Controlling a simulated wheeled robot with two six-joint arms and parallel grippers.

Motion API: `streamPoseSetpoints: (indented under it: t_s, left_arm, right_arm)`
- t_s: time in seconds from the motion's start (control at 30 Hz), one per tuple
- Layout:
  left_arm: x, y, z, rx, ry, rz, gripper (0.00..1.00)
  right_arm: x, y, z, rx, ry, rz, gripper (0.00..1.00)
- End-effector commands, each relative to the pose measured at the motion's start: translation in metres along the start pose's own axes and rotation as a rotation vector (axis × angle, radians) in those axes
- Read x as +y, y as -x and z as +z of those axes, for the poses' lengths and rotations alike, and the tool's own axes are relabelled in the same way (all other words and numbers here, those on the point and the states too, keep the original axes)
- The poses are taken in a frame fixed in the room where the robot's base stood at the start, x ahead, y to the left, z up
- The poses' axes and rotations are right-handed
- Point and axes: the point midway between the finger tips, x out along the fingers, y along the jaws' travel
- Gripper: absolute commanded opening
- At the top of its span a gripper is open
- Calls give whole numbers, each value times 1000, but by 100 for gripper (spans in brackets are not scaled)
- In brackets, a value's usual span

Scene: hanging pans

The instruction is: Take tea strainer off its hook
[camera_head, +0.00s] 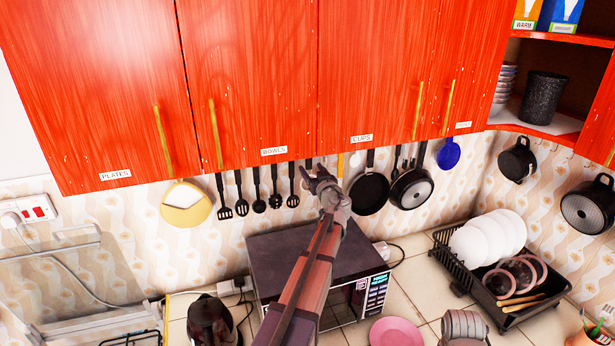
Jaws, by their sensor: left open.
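I cannot pick out the tea strainer for certain. A thin orange-yellow handle (340,165) hangs under the cabinet just behind my left gripper, and whatever is below it is hidden by the gripper. My left gripper (317,178) is open, raised close to the hanging row, between the black utensils and the pans. Nothing shows between its fingers. The hooks near it are too small to make out. My right gripper's fingers do not show.
Black utensils (257,190) hang left of the gripper, a black frying pan (369,192) right of it. Red cabinets (250,80) overhang the row. A microwave (300,262) stands below. A dish rack (480,285), pink plate (396,332) and kettle (211,322) are on the counter.

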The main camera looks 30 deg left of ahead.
Motion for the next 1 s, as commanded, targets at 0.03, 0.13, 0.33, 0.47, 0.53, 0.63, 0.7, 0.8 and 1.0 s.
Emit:
streamPoseSetpoints:
  t_s: [0.03, 0.13, 0.33, 0.47, 0.53, 0.63, 0.7, 0.8, 1.0]
  left_arm:
    - [1, -7, 0, 0, 0, -1, 65]
    - [1, -18, 0, 0, 0, -1, 65]
    - [0, -24, 0, 0, 0, 0, 65]
    - [1, -33, 0, 0, 0, -1, 65]
    - [2, -43, 0, 0, 0, -2, 65]
    - [4, -58, 1, 0, 0, -1, 65]
    - [4, -68, 0, 0, 0, -1, 65]
    - [2, -75, 0, 0, 0, -1, 65]
    - [2, -74, 0, 0, 0, 0, 65]
  right_arm:
    - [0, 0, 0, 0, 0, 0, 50]
    - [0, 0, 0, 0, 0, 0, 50]
    - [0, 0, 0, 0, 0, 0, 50]
    - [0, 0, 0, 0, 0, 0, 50]
    - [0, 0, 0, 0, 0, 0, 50]
    - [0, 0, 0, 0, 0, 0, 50]
    - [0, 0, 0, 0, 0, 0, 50]
    - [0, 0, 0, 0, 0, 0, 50]
    - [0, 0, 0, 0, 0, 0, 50]
